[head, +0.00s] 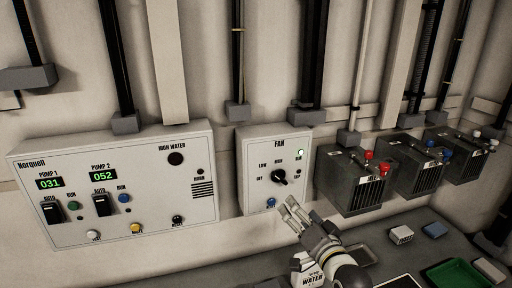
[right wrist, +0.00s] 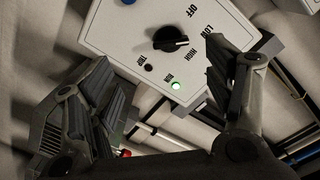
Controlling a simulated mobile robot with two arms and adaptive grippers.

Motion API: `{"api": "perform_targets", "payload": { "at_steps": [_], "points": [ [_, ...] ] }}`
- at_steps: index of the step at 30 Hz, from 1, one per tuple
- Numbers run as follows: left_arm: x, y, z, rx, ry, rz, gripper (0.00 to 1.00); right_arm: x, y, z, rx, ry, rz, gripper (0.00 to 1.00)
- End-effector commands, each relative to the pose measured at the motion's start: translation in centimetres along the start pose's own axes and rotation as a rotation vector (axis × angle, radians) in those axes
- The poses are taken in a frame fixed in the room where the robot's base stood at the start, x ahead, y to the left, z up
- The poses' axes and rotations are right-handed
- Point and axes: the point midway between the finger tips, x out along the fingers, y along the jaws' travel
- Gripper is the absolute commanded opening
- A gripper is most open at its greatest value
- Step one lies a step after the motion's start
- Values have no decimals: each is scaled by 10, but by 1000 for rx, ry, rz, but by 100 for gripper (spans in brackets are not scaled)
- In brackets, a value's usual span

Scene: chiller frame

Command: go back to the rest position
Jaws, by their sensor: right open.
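My right gripper (head: 290,211) is just in front of the lower right part of the white fan box (head: 250,193) in the head view. Its two fingers are apart with nothing between them, as the right wrist view also shows (right wrist: 170,95). In the right wrist view the knob (right wrist: 170,40) and the lit lamp (right wrist: 176,86) lie beyond the open fingers. My left gripper is not in view.
A pump panel (head: 120,190) with displays 031 and 052 is on the wall at left. Several dark grey boxes (head: 350,190) with coloured knobs line the right. Below, a grey surface holds a green tray (head: 455,275), a blue block (head: 434,230) and a white block (head: 401,234).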

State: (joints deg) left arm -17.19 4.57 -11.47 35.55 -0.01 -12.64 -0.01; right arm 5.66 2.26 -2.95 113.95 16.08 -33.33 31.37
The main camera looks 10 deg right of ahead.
Motion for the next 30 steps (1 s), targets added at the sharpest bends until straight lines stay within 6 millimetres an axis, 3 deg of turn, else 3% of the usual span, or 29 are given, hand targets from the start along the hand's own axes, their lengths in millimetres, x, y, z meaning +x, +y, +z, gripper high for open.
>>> {"api": "perform_targets", "payload": {
  "at_steps": [5, 9, 12, 18, 24, 26, 30],
  "points": [
    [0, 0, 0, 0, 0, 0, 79, -54, 45, 71, -173, -232, 156, 75],
    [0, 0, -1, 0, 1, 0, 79, -127, 83, 129, -348, -489, 291, 75],
    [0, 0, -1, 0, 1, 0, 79, -177, 102, 155, -444, -649, 359, 75],
    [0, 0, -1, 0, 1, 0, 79, -258, 122, 183, -569, -897, 441, 75],
    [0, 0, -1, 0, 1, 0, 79, -328, 130, 196, -651, -1105, 491, 75],
    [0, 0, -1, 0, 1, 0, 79, -338, 135, 201, -666, -1146, 500, 75],
    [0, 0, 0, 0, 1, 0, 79, -325, 156, 224, -660, -1151, 501, 75]
  ]
}}
